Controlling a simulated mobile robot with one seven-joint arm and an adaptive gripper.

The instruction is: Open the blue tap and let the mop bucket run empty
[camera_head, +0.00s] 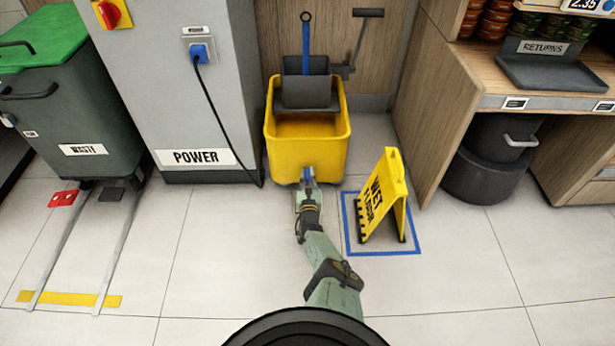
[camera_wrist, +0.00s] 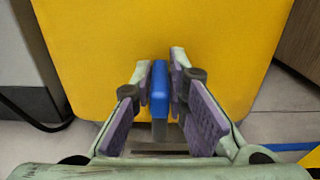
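The yellow mop bucket (camera_head: 306,150) stands upright on the tiled floor against the wall. Its inside shows a yellow-brown surface; I cannot tell the water level. The blue tap (camera_wrist: 159,90) sits low on the bucket's front, its handle upright in the wrist view. My gripper (camera_head: 308,178) is at the bucket's front, reaching in from below. In the wrist view its two purple-padded fingers (camera_wrist: 160,78) stand one on each side of the blue handle, close against it. In the head view the gripper hides most of the tap. No flowing water is visible.
A yellow wet-floor sign (camera_head: 383,196) stands just right of my arm inside a blue floor outline (camera_head: 400,252). A grey power cabinet (camera_head: 190,100) with a hanging black cable (camera_head: 222,125) is on the left. A wooden counter (camera_head: 430,120) is on the right.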

